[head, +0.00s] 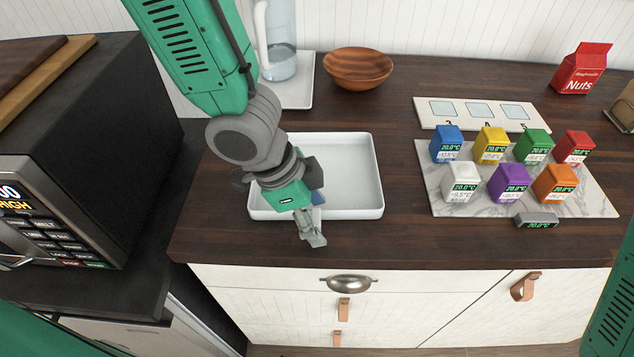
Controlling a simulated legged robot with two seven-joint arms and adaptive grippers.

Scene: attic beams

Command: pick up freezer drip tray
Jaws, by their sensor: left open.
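A white rectangular tray (345,170) with low walls, which looks like the freezer drip tray, lies flat on the dark wooden counter, near its front edge. It looks empty where I can see inside. My left arm crosses over it from the upper left and hides its left part. I cannot tell whether a finger touches the rim. My right gripper is not in view; only a green part of mine shows at the right edge.
A black microwave (75,150) stands at the left. A wooden bowl (358,67) and a water pitcher (277,45) are behind the tray. A marble board (598,195) with several coloured cubes and a red Nuts carton (582,70) are at the right. Counter between tray and board is clear.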

